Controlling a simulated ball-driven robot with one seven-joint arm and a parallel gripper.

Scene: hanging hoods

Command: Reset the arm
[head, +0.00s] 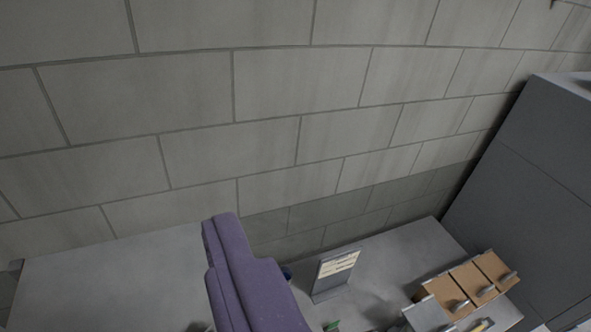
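A purple, stepped, blocky part that looks like my gripper (222,226) rises from the bottom edge of the head view, left of centre. Its tip stands in front of the wall and the grey surface below. I see no separate pair of fingers, so I cannot tell whether it is open or shut. Nothing shows held at its tip.
A grey block wall (250,120) fills most of the view. Below it is a grey counter (110,280), bare at left. A small upright panel (336,275), brown boxes with handles (465,288) and a tall dark cabinet (530,180) stand to the right.

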